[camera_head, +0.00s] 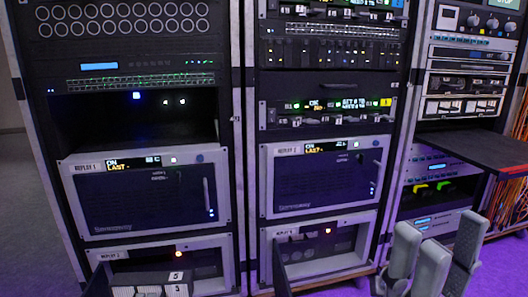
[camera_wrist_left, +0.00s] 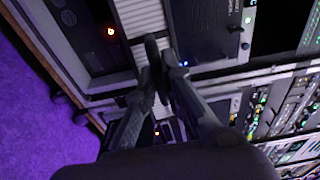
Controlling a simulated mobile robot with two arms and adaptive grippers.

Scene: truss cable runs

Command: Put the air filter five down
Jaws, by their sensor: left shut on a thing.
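The air filter five (camera_head: 149,291), a pale ribbed block with white "5" labels, shows at the bottom left of the head view, cut off by the lower edge. It is in front of the open lower left replay unit. In the left wrist view a pale ribbed surface (camera_wrist_left: 141,16) lies beyond my left gripper (camera_wrist_left: 160,68), whose dark fingers close together on a thin dark part. Whether the filter touches anything below is hidden. My left gripper does not show clearly in the head view. My right gripper (camera_head: 434,247) is open and empty at lower right, fingers apart.
The lower left replay unit (camera_head: 150,247) and lower right replay unit (camera_head: 330,245) have lit orange lights; a dark flap (camera_head: 281,268) stands out from the right one. A dark shelf (camera_head: 475,150) juts out at right.

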